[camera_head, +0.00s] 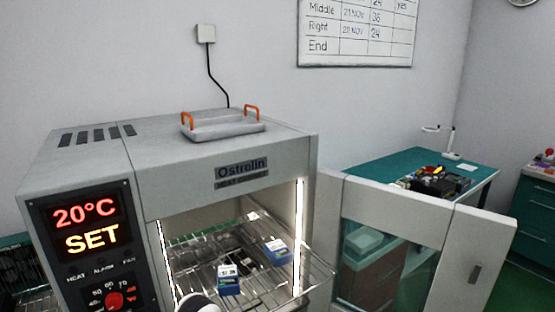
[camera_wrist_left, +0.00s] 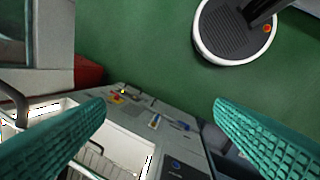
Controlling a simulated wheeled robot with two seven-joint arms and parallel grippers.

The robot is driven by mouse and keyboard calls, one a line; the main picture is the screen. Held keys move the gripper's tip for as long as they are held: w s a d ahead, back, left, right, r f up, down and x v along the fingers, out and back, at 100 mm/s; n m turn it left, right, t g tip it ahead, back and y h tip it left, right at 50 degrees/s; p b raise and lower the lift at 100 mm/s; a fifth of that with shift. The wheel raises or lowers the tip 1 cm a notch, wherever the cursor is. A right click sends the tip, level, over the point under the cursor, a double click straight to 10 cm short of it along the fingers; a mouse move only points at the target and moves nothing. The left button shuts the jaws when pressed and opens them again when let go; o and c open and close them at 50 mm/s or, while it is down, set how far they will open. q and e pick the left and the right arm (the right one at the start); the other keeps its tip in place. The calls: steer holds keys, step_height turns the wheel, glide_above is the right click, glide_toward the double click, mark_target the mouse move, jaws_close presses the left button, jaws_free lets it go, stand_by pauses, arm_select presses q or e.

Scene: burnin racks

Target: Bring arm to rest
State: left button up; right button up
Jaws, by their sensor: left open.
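My left gripper (camera_wrist_left: 160,106) shows in the left wrist view as two green ribbed fingers spread wide apart, with nothing between them. In the head view only a white rounded piece, likely part of my arm, shows at the bottom edge in front of the chamber; no fingers can be made out there. My right gripper is in neither view. The grey heat chamber (camera_head: 222,152) has its door (camera_head: 333,235) swung open to the right. Its display reads 20°C and SET. Blue-and-white units (camera_head: 229,280) sit on the wire shelf (camera_head: 262,293) inside.
A tray (camera_head: 222,127) with orange handles lies on top of the chamber. A green-topped bench (camera_head: 385,167) with electronics stands behind the open door. A whiteboard (camera_head: 355,32) hangs on the wall.

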arm_select(q)
steer(key=s+a+f+n+t+y, duration=0.15)
steer(key=s+a+n, duration=0.35)
steer(key=s+n, duration=0.65)
steer(key=s+a+f+n+t, duration=0.15)
steer(key=s+a+n, duration=0.35)
steer(key=s+n, duration=0.65)
step_height(320, 180, down, 29)
steer(key=g+b, duration=0.2)
steer(key=b, duration=0.2)
steer(key=s+a+f+b, duration=0.1)
steer(key=s+f+b, duration=0.1)
steer(key=s+f, duration=0.6)
steer(key=s+a+f+m+g+b, duration=0.1)
steer(key=s+a+f+b, duration=0.1)
steer(key=s+f, duration=0.7)
step_height(320, 180, down, 5)
steer(key=shift+s+r, duration=0.1)
steer(key=shift+s, duration=0.2)
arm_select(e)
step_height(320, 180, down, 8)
arm_select(q)
steer(key=shift+y, duration=0.25)
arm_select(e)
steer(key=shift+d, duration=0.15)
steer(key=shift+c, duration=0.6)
